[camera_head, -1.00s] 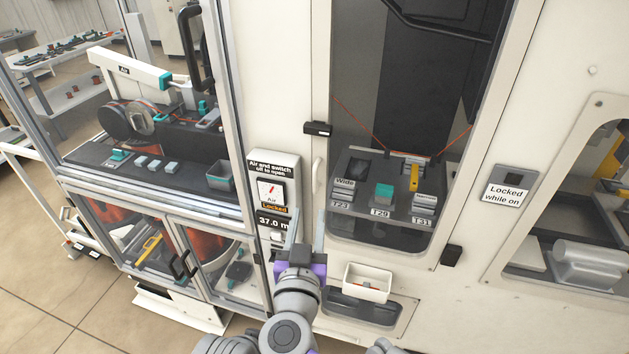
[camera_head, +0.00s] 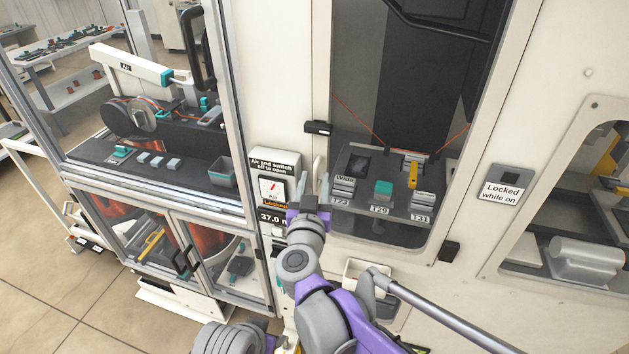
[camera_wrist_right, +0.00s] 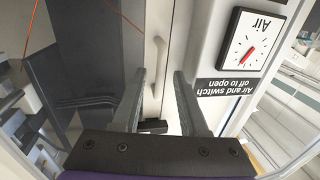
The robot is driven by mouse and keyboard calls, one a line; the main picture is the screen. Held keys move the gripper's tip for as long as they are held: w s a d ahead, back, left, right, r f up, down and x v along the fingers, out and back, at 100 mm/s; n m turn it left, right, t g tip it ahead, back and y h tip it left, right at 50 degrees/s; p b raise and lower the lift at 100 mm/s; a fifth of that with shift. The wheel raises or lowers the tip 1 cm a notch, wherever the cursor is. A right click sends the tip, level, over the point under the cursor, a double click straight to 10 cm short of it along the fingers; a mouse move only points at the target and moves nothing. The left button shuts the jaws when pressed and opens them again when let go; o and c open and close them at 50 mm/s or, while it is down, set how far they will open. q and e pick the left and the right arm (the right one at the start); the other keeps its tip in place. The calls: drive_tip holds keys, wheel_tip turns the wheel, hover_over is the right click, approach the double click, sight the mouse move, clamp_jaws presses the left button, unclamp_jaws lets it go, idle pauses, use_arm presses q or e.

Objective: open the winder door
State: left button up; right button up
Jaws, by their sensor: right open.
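The winder door is the tall glazed panel (camera_head: 345,60) in the middle of the white cabinet in the head view. Its pale upright handle (camera_head: 318,166) is on the door's left edge, and the handle also shows in the right wrist view (camera_wrist_right: 158,55). My right gripper (camera_head: 312,181) is open just in front of the handle's lower end. In the wrist view its two fingers (camera_wrist_right: 159,73) stand either side of the handle in the picture, with no clear contact. The door looks shut. My left gripper is not in view.
An air dial (camera_head: 271,190) under the sign "Air and switch off to open" (camera_head: 275,161) sits left of the handle, above an orange "Locked" display. A black latch block (camera_head: 318,127) is above the handle. A white tray (camera_head: 355,268) is below the door, partly behind my arm.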

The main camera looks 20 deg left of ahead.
clamp_jaws()
idle(1.4)
